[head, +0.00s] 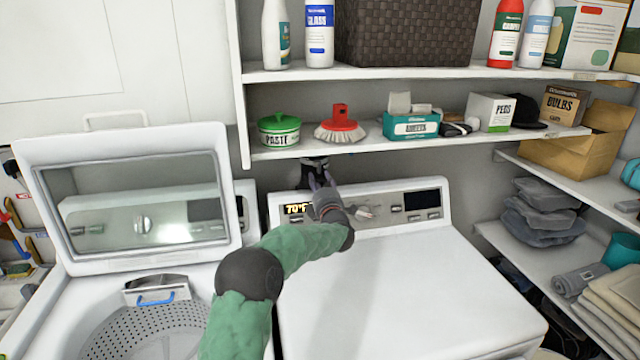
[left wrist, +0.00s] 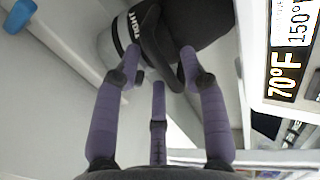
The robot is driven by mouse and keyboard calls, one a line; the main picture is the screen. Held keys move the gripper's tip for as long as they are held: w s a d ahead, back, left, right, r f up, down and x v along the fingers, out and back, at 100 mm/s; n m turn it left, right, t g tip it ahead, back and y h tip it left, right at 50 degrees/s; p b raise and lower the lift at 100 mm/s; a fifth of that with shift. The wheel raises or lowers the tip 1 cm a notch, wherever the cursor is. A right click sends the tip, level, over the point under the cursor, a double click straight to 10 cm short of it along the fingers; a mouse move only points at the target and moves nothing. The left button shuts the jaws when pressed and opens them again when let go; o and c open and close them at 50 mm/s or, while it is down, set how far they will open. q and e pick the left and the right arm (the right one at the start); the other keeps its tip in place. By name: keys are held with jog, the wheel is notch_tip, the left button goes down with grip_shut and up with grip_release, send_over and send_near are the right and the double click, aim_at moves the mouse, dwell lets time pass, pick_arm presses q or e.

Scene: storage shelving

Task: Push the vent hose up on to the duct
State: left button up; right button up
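My left gripper (head: 320,183) reaches over the dryer's control panel, to the gap behind it. A dark fitting, perhaps the vent hose end (head: 313,168), shows there under the shelf, partly hidden by the gripper. In the left wrist view my purple fingers (left wrist: 162,68) are spread apart, with their tips close to a dark curved strap or lever (left wrist: 157,45). Beyond it are a large dark round part (left wrist: 200,22) and a pale ring printed with "TIGHT" (left wrist: 125,38). I cannot tell which part is hose and which duct, nor whether the fingertips touch. My right gripper is out of view.
The dryer (head: 400,290) stands below, with a lit panel. A washer with its lid (head: 140,200) raised is on the left. A low shelf (head: 375,143) holding a green tin, a red brush and boxes is just above the gripper. The dryer top is clear.

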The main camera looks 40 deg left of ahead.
pick_arm(q)
jog(key=v, duration=1.2)
dwell(0.5)
